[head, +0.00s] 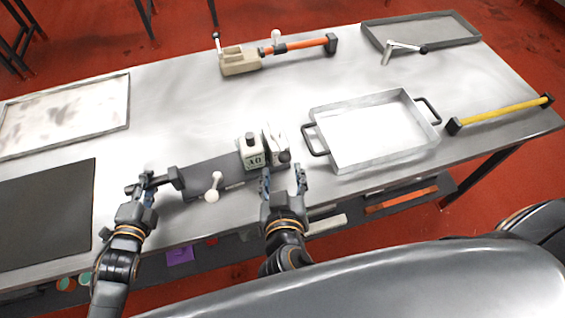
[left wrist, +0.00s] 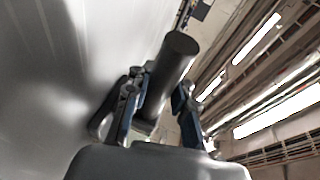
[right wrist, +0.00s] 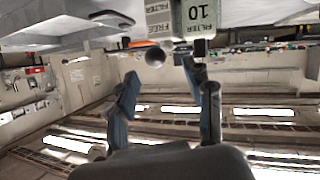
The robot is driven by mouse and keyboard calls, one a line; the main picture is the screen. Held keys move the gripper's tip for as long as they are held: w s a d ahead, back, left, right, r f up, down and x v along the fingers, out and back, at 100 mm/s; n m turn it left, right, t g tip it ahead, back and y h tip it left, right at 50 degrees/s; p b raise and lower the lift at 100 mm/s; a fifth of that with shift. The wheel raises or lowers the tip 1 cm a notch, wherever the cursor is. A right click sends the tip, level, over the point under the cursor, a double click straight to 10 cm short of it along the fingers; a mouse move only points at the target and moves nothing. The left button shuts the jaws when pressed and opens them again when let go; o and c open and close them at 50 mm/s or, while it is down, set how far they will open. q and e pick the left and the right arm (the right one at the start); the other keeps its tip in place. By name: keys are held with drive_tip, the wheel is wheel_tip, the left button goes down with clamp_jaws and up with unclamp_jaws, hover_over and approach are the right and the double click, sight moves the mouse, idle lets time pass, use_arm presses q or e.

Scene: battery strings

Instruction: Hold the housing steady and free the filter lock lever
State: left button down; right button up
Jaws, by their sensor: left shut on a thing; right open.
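The housing has a dark flat body (head: 222,172) near the table's front edge. A pale block marked 10 (head: 254,154) stands at its right end, beside a second pale block (head: 270,140). A dark round lever end (head: 284,156) sticks out there; it also shows in the right wrist view (right wrist: 155,57), below a label reading FREE. My left gripper (head: 148,186) is shut on the dark bar handle (left wrist: 168,75) at the housing's left end. My right gripper (head: 282,174) is open and empty just in front of the lever end, apart from it.
A small pale-knobbed lever (head: 213,188) stands at the housing's front. A metal tray with dark handles (head: 317,128) lies to the right, a yellow bar (head: 500,115) beyond it. A beige tool with an orange handle (head: 240,66) lies behind. A dark mat (head: 45,210) is at left.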

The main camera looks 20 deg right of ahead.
use_arm(q)
drive_tip(key=shift+s+f, duration=0.2)
drive_tip(key=shift+f, duration=0.3)
use_arm(e)
drive_tip(key=shift+s+a+r, duration=0.1)
drive_tip(key=shift+s+r, duration=0.05)
drive_tip(key=shift+s, duration=0.15)
use_arm(q)
drive_tip(key=c, duration=1.3)
unclamp_jaws()
drive_tip(key=shift+c, duration=0.2)
drive_tip(key=o, duration=0.3)
drive_tip(key=shift+a, duration=0.1)
drive_tip(key=shift+w+r, duration=0.15)
drive_tip(key=shift+r, duration=0.1)
drive_tip(key=v, duration=1.2)
